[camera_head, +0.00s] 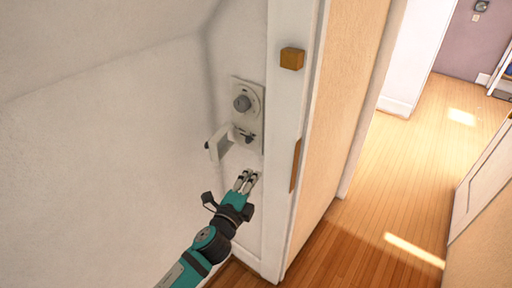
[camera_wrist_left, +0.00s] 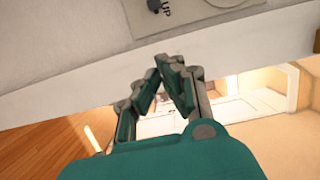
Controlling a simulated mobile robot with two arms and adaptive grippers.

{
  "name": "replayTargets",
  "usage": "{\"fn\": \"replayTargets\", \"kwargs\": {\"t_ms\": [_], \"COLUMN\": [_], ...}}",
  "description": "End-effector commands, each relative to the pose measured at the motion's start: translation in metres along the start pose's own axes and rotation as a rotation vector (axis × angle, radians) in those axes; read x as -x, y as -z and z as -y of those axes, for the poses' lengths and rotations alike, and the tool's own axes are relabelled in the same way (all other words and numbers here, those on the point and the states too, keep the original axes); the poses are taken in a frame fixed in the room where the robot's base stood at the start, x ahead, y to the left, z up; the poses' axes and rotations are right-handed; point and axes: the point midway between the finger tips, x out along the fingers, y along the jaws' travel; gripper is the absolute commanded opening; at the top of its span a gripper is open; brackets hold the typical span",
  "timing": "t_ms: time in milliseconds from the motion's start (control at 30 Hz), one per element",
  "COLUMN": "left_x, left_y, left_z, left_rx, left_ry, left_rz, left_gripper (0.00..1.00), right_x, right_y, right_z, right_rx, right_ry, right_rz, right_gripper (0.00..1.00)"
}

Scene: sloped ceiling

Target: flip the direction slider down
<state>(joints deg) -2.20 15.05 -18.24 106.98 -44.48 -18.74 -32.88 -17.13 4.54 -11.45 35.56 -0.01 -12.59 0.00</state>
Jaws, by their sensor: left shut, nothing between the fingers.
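A pale control panel (camera_head: 248,93) is mounted on the white wall, with a round grey knob (camera_head: 242,103) on it. A small dark lever (camera_head: 246,137) sits low on the panel, beside an open pale flap (camera_head: 219,143); I cannot tell its exact setting. My right gripper is out of view.
A white door frame post (camera_head: 285,130) stands just right of the panel, with a wooden block (camera_head: 292,58) on it. White wall lies to the left. A wooden floor (camera_head: 410,170) opens out at the right.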

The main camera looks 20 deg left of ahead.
Motion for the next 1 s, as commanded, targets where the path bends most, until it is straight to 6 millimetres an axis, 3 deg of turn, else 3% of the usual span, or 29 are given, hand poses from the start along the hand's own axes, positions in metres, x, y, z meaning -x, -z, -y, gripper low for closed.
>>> {"fn": "replayTargets", "kwargs": {"t_ms": [467, 567, 967, 1000], "left_x": [-0.007, -0.020, -0.103, -0.104], "left_y": [0.000, 0.000, 0.001, -0.007], "left_z": [0.005, 0.006, 0.006, 0.006], "left_rx": [-0.005, -0.004, -0.002, -0.005], "left_ry": [0.008, 0.009, 0.007, 0.004], "left_rz": [0.000, 0.000, 0.000, 0.003], "left_gripper": [0.00, 0.00, 0.00, 0.00], "right_x": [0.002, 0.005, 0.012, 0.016], "right_y": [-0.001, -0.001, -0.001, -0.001], "right_z": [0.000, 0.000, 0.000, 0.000], "right_rx": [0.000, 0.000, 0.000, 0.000], "right_ry": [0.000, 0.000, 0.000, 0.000], "right_rz": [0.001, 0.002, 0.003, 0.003], "right_gripper": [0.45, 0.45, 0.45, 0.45]}}
